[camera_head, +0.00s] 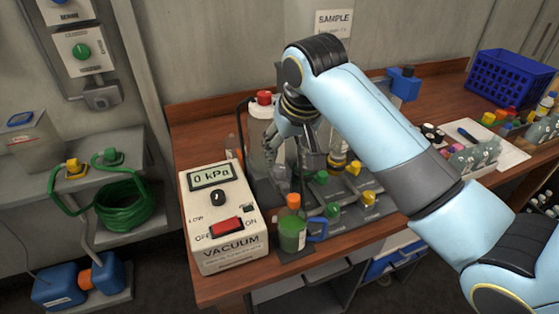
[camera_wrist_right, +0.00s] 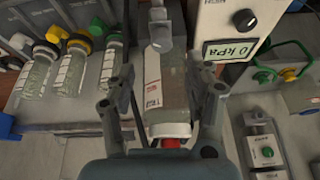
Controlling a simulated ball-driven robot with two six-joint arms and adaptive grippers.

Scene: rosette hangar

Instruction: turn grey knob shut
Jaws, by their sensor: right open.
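My right gripper (camera_head: 294,145) is open and points down over the valve rack on the wooden bench. In the right wrist view its two fingers (camera_wrist_right: 162,90) are spread on either side of a labelled clear bottle (camera_wrist_right: 164,85) with a white collar and red cap. A small grey knob-like part (camera_wrist_right: 160,38) shows beyond the bottle in that view, between and past the fingers; I cannot tell its turn position. In the head view the gripper hides the grey part. My left gripper is not in view.
A vacuum box (camera_head: 222,222) reading 0 kPa stands left of the rack. An orange-capped green bottle (camera_head: 292,230) stands in front. Green (camera_head: 332,210) and yellow (camera_head: 369,198) knobs sit close by. A blue crate (camera_head: 508,78) is at the back right.

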